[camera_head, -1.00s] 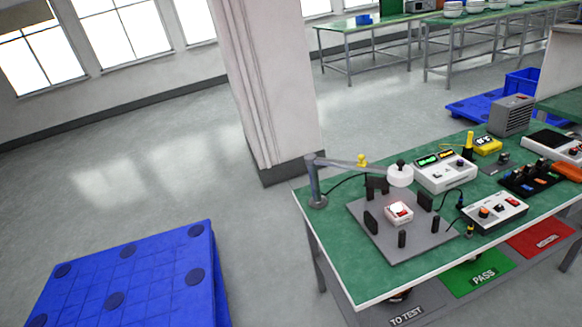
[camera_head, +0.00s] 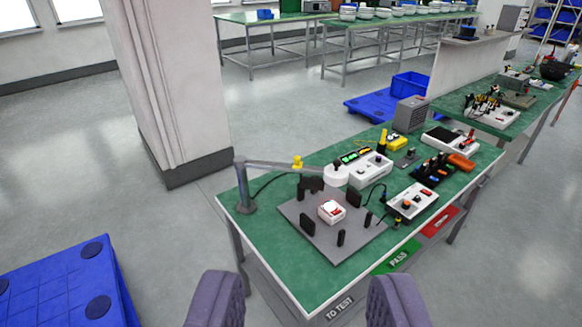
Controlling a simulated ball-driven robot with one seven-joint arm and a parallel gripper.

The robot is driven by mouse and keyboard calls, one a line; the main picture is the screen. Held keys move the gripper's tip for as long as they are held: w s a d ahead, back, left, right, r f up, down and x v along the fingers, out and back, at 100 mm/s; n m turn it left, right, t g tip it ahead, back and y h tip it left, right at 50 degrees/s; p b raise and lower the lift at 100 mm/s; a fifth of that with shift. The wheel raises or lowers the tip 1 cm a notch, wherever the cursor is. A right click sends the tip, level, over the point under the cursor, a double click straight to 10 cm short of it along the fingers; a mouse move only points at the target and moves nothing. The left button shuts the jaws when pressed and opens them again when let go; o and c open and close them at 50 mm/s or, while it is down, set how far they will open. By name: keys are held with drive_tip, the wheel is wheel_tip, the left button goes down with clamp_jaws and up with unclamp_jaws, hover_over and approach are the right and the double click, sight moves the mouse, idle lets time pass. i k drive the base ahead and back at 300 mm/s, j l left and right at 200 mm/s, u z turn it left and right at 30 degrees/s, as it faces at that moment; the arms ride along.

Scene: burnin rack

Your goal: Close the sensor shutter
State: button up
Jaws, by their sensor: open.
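A white round sensor-like head (camera_head: 336,177) hangs on a grey jointed arm (camera_head: 270,164) over the bench; a small black knob sits on top. Whether its shutter is open I cannot tell at this size. Below it, a grey plate (camera_head: 318,243) carries several black upright blocks around a small white box (camera_head: 331,212) with a red part on top. My gripper (camera_head: 306,282) shows as two purple-grey fingers at the bottom edge, wide apart and empty, in front of the bench.
The green bench (camera_head: 272,257) also holds a white instrument with lit displays (camera_head: 365,165), a control box (camera_head: 412,201) and a grey vented box (camera_head: 410,113). A blue pallet (camera_head: 75,285) lies at left. A pillar (camera_head: 165,90) stands behind; floor between is clear.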

sight(298, 162)
drive_tip(key=i, duration=0.85)
drive_tip(key=i+l+u, duration=0.15)
drive_tip(key=i, duration=0.75)
